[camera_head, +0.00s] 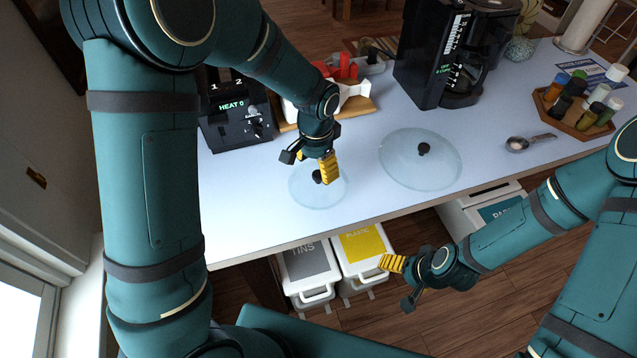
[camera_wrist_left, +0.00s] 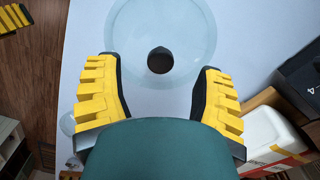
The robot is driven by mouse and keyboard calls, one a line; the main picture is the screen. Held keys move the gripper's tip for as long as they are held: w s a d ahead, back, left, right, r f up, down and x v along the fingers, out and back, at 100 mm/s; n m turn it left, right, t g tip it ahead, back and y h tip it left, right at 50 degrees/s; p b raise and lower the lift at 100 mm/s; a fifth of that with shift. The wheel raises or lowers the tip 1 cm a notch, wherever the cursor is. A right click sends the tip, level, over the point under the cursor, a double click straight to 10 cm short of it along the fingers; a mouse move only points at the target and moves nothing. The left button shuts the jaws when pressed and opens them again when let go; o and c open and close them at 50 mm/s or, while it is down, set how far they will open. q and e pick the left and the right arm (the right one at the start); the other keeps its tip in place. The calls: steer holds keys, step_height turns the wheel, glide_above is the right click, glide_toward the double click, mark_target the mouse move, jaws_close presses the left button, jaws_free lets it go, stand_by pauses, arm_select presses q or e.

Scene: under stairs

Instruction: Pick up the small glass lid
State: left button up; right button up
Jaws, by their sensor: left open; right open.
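The small glass lid (camera_head: 305,197) lies flat on the pale counter near its front edge. It is a clear disc with a dark knob. My left gripper (camera_head: 308,168) is open, pointing down over it, with a yellow finger close to the knob; I cannot tell whether they touch. A larger glass lid (camera_head: 400,172) lies to the right. My right gripper (camera_head: 398,282) is open and empty in front of the counter.
A spoon (camera_head: 530,142) and a tray of jars (camera_head: 553,110) lie right. Bins (camera_head: 310,262) stand below the front edge (camera_head: 270,252).

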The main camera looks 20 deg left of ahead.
mark_target(319, 174)
arm_select(q)
steer(key=shift+w+d+f, duration=0.1)
steer(key=shift+w+f, duration=0.05)
steer(key=shift+f, duration=1.2)
steer(key=shift+w+f, duration=0.15)
steer(key=shift+f, duration=1.2)
steer(key=shift+o, duration=0.2)
jaws_close()
